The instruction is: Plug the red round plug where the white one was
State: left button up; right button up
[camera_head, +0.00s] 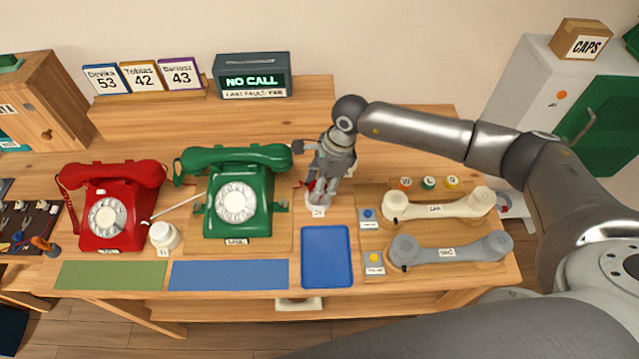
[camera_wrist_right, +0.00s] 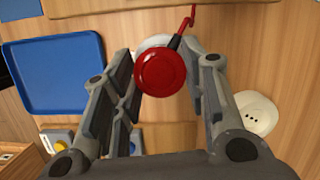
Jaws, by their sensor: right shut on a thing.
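My right gripper (camera_head: 318,185) is shut on the red round plug (camera_wrist_right: 160,73), whose red lead runs up in the right wrist view. In the head view only a bit of red (camera_head: 311,186) shows at the fingers. The plug is over or at a round white base (camera_head: 317,210) with a number tag, right of the green phone; the wrist view shows part of this base (camera_wrist_right: 152,43) behind the plug. I cannot tell whether they touch. A white piece with small dark holes (camera_wrist_right: 255,114) lies beside the fingers in the wrist view. My left gripper is not in view.
A red phone (camera_head: 113,207) and a green phone (camera_head: 238,192) stand left of the gripper. A white round piece tagged 31 (camera_head: 165,237) is between them. A blue tray (camera_head: 326,256) is in front, and two handsets (camera_head: 438,205) (camera_head: 450,250) lie on the right.

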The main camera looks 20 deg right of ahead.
jog(key=shift+b, duration=0.45)
dwell(1.1)
jog(key=shift+f+b, duration=0.7)
jog(key=o, duration=1)
jog(key=shift+r, duration=0.1)
jog(key=v, duration=1.2)
